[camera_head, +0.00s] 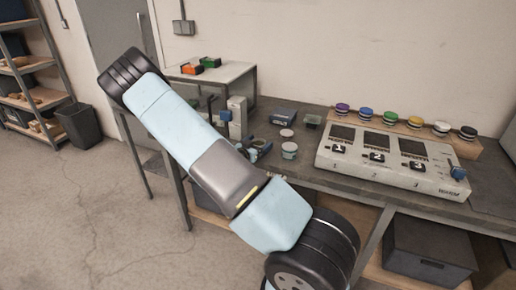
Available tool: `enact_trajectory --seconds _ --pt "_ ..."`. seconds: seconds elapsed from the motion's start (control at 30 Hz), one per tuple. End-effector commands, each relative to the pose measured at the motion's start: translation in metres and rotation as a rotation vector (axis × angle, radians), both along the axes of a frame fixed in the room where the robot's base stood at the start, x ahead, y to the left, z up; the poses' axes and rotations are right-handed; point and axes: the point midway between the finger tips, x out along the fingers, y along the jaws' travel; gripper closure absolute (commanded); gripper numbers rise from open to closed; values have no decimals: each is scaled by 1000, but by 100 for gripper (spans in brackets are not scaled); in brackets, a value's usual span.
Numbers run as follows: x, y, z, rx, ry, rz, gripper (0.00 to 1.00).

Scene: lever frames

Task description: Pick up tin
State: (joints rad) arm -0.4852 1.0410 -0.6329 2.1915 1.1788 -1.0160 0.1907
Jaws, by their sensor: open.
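A small round tin (289,151) with a pale reddish top and a light band stands on the dark bench, right of my arm. A similar small round piece (287,133) lies just behind it; I cannot tell whether it is a lid or another tin. My arm crosses the middle of the view and hides much of what is behind it. My gripper (262,148) seems to be the dark part with blue bits at the arm's right edge, left of the tin. It is open, mostly hidden, and appears apart from the tin.
A numbered panel (394,160) fills the bench's right side, with a wooden rack (404,125) of several coloured-lid tins behind it. A side table (222,74) holds orange and green bins.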

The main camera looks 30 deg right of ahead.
Motion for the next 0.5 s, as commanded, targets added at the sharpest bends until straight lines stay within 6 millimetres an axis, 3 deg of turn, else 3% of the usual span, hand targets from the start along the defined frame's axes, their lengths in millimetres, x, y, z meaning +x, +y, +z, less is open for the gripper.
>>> enact_trajectory --seconds 0.07,0.5 --pt "0 0 0 0 0 0 13" --pt "0 0 0 0 0 0 56"
